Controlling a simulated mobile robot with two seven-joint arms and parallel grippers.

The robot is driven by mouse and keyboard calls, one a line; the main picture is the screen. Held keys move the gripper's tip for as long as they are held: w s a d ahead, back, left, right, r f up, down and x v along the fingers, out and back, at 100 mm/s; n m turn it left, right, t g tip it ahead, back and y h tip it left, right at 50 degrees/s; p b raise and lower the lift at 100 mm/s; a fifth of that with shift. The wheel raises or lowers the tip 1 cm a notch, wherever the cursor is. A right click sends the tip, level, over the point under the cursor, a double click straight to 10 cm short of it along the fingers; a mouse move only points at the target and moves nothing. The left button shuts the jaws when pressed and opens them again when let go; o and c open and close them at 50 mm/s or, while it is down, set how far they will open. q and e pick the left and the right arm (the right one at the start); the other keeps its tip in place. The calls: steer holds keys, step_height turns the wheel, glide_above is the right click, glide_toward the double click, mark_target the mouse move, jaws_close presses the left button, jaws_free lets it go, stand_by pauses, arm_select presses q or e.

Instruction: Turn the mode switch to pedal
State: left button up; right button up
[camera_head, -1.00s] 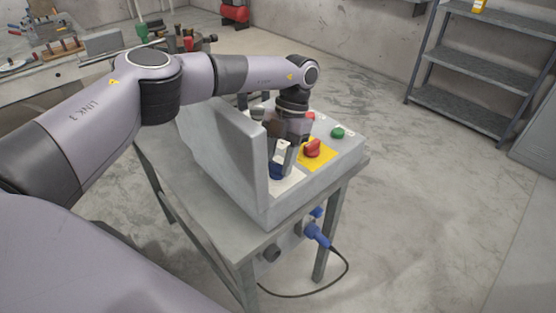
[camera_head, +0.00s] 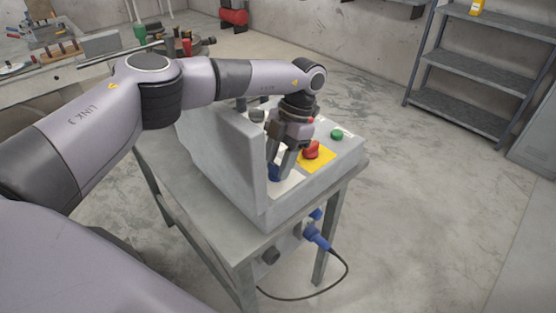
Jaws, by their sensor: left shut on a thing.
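My right gripper is not in view.
A red knob (camera_head: 311,149) on a yellow plate (camera_head: 322,162) and a green button (camera_head: 337,134) sit close to the right of my gripper. An upright grey panel (camera_head: 222,150) stands to its left. A blue plug (camera_head: 317,236) with a black cable hangs from the front.

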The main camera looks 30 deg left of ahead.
arm_select(q)
steer(key=o, duration=1.1)
steer(key=shift+c, duration=0.2)
steer(key=b+v, duration=0.1)
steer(key=v, duration=0.4)
steer(key=shift+w+r, duration=0.1)
steer(key=shift+r, duration=0.25)
steer(key=shift+w+d+r, duration=0.1)
steer(key=shift+w+r, duration=0.1)
steer(key=shift+r, duration=0.5)
